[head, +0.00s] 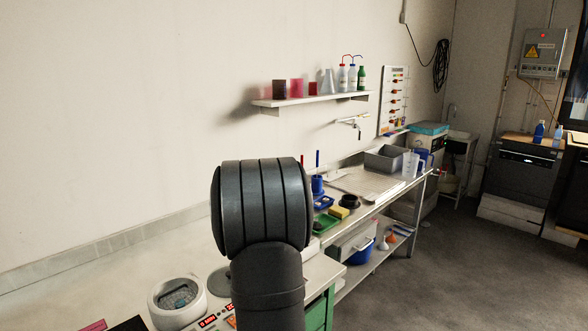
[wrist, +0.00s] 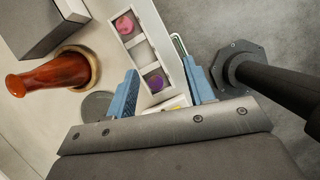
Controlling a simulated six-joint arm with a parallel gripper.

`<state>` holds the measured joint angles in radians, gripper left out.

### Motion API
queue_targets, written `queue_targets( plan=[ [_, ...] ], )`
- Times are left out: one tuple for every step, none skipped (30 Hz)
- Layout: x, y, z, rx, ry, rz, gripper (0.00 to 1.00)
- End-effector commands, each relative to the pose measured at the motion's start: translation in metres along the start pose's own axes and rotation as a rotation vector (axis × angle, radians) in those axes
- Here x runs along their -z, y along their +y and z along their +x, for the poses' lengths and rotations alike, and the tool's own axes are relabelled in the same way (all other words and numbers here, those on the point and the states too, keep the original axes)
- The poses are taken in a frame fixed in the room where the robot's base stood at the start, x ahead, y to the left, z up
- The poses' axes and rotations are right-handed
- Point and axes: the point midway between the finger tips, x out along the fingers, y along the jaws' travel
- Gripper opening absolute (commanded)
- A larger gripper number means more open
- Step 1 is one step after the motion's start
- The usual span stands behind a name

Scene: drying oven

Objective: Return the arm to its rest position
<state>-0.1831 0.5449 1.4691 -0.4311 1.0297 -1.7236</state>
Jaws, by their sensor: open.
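In the wrist view, my gripper (wrist: 161,82) shows its two blue fingers spread apart with nothing held between them. Below and past the fingers is a white rack (wrist: 140,48) with square compartments. One compartment holds a pink round thing and another a purple one. The fingers look apart from the rack, though their height above it is hard to judge. In the head view, my dark grey arm link (head: 262,207) stands upright in the foreground and hides part of the bench. The gripper itself is not visible there.
In the head view, a white round device (head: 177,302) stands left of my arm. A steel bench (head: 372,186) and a wall shelf (head: 310,99) hold labware. Open floor lies right.

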Motion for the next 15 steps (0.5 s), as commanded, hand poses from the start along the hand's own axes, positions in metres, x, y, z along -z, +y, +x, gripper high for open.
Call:
queue_targets(
  plan=[
    [-0.009,-0.005,0.005,0.021,0.000,0.050,0.48],
    [-0.014,-0.008,0.007,0.034,0.000,0.081,0.48],
    [-0.021,-0.012,0.010,0.050,-0.001,0.122,0.48],
    [-0.025,-0.015,0.012,0.063,-0.002,0.152,0.48],
    [-0.030,-0.018,0.014,0.076,-0.001,0.182,0.48],
    [-0.036,-0.022,0.017,0.091,0.000,0.223,0.48],
    [-0.041,-0.025,0.019,0.104,0.000,0.254,0.48],
    [-0.046,-0.028,0.021,0.116,0.000,0.284,0.48],
    [-0.052,-0.033,0.024,0.132,-0.001,0.324,0.48],
    [-0.056,-0.036,0.026,0.145,-0.001,0.354,0.48],
    [-0.061,-0.040,0.028,0.158,0.000,0.385,0.48],
    [-0.067,-0.044,0.031,0.174,0.000,0.425,0.48],
    [-0.071,-0.048,0.033,0.186,0.000,0.456,0.48],
    [-0.076,-0.051,0.034,0.198,0.000,0.487,0.48],
    [-0.076,-0.051,0.037,0.209,0.000,0.509,0.48]
  ],
)
